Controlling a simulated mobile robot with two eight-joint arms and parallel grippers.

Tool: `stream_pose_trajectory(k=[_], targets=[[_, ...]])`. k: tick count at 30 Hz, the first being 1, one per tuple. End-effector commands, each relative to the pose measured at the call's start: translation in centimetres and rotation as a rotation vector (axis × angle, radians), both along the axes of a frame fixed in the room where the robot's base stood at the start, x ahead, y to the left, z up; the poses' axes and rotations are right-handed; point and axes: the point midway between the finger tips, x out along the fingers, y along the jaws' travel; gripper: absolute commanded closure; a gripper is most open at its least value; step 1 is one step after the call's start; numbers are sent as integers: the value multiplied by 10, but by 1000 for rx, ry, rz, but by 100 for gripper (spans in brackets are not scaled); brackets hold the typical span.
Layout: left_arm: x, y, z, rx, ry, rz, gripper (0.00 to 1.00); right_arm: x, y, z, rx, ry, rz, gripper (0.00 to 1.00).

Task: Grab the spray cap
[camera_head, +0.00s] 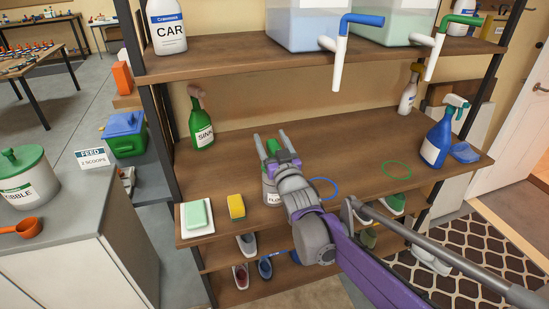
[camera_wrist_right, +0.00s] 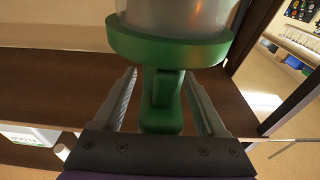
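My right gripper (camera_head: 269,139) is over the middle shelf, with its two grey fingers apart. A green cap (camera_head: 273,147) shows between them, above a container (camera_head: 270,192) whose label starts "FLO"; my gripper hides much of it. In the right wrist view a green part (camera_wrist_right: 161,100) lies between the open fingers (camera_wrist_right: 160,78), with gaps on both sides. Beyond it are a wide green collar (camera_wrist_right: 168,44) and a translucent body (camera_wrist_right: 178,15). My left gripper is not in view.
A green "SINK" spray bottle (camera_head: 201,124) stands at the left back. A white spray bottle (camera_head: 408,95) and a blue one (camera_head: 437,138) stand at the right. A yellow sponge (camera_head: 236,206) and a soap tray (camera_head: 186,229) lie at the front left. The upper shelf (camera_head: 230,54) hangs overhead.

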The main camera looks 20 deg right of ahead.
Motion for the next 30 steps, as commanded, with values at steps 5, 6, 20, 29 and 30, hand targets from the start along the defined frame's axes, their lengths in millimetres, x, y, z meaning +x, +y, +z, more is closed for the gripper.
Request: stream_pose_trajectory(k=[5,6,20,29,30], targets=[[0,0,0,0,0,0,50,0,0,0,0,0,0,59],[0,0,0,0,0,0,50,0,0,0,0,0,0,66],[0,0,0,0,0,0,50,0,0,0,0,0,0,100],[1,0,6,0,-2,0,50,-1,0,38,0,-1,0,100],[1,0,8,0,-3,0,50,-1,0,47,0,-1,0,100]])
